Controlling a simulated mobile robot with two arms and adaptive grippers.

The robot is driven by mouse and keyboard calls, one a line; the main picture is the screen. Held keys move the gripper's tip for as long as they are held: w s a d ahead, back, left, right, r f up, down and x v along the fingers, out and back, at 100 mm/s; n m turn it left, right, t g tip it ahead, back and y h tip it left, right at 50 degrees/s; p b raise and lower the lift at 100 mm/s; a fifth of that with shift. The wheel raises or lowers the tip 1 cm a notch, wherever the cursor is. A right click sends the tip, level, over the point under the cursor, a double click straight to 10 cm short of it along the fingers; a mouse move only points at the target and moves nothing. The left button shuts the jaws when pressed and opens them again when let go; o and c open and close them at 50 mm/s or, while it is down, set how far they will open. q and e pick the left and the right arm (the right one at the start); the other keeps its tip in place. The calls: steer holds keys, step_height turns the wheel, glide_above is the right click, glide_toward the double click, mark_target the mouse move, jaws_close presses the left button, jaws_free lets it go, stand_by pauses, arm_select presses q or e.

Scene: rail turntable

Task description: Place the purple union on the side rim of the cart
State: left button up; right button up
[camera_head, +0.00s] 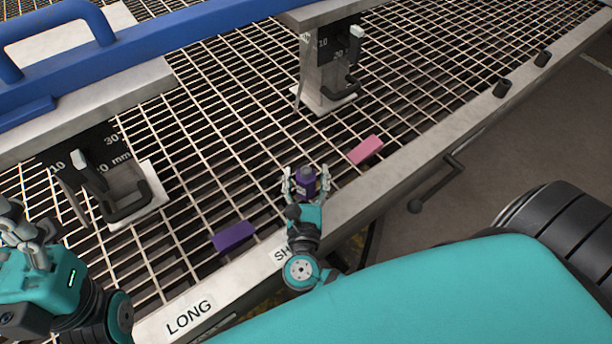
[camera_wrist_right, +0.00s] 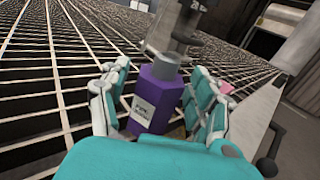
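The purple union (camera_head: 306,182) is a small purple body with a grey top, near the front edge of the grating. In the right wrist view it shows a white label (camera_wrist_right: 145,110) and a grey cap (camera_wrist_right: 162,66). The union's lower end is partly hidden by the hand. The cart's side rim (camera_head: 405,172) is the grey strip along the grating's front. My left gripper (camera_head: 28,240) is apart at the far left.
A purple block (camera_head: 233,237) and a pink block (camera_head: 366,149) lie on the grating near the rim. Gauge fixtures (camera_head: 328,65) and (camera_head: 120,190) stand farther back. A blue handled bar (camera_head: 180,32) crosses the back.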

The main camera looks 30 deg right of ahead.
steer(key=shift+r, duration=0.1)
steer(key=shift+s+a+r, duration=0.1)
steer(key=shift+s, duration=0.05)
steer(key=p+v, duration=0.3)
steer(key=v, duration=0.8)
steer(key=shift+s+a, duration=0.2)
steer(key=shift+s, duration=0.1)
stand_by(1.1)
